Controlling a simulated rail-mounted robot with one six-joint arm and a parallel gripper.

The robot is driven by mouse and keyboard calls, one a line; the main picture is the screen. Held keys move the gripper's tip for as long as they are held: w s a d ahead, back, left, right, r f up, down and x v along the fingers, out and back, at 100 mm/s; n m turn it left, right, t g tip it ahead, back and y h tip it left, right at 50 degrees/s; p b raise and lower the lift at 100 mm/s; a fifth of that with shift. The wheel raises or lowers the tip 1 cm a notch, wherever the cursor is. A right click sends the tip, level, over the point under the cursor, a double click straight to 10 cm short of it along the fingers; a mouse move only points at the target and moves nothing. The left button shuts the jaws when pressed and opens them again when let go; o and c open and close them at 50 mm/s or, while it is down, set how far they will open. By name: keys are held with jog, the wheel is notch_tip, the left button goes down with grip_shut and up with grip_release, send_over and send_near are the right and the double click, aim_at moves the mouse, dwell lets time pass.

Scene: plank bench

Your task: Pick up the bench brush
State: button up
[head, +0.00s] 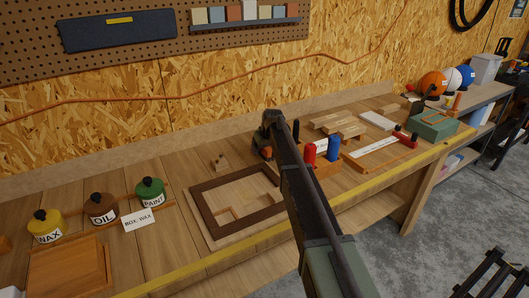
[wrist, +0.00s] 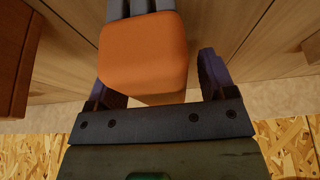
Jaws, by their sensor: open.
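In the wrist view, an orange rounded block (wrist: 143,52) with grey parts at its far end lies between the two dark fingers of my gripper (wrist: 158,76). The fingers stand apart, one on each side, with a visible gap on the right. I cannot tell whether this orange piece is part of the bench brush. In the head view, my gripper (head: 263,139) is low over the back of the bench, and a small orange patch (head: 265,152) shows beside it. My arm hides much of that spot. No bristles are clearly visible.
A dark wooden frame (head: 203,206) lies left of my arm, near a small wooden block (head: 219,163). Yellow, brown and green jars (head: 150,191) stand at the left. Red and blue cylinders (head: 334,147) stand right of my arm. The OSB wall (head: 190,110) is close behind.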

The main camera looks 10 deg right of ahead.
jog(key=shift+f, duration=0.25)
dwell(0.3)
jog(key=c, duration=1)
jog(key=shift+c, duration=0.2)
notch_tip(320, 180, up, 21)
jog(key=p, duration=2)
jog(key=shift+f, duration=0.2)
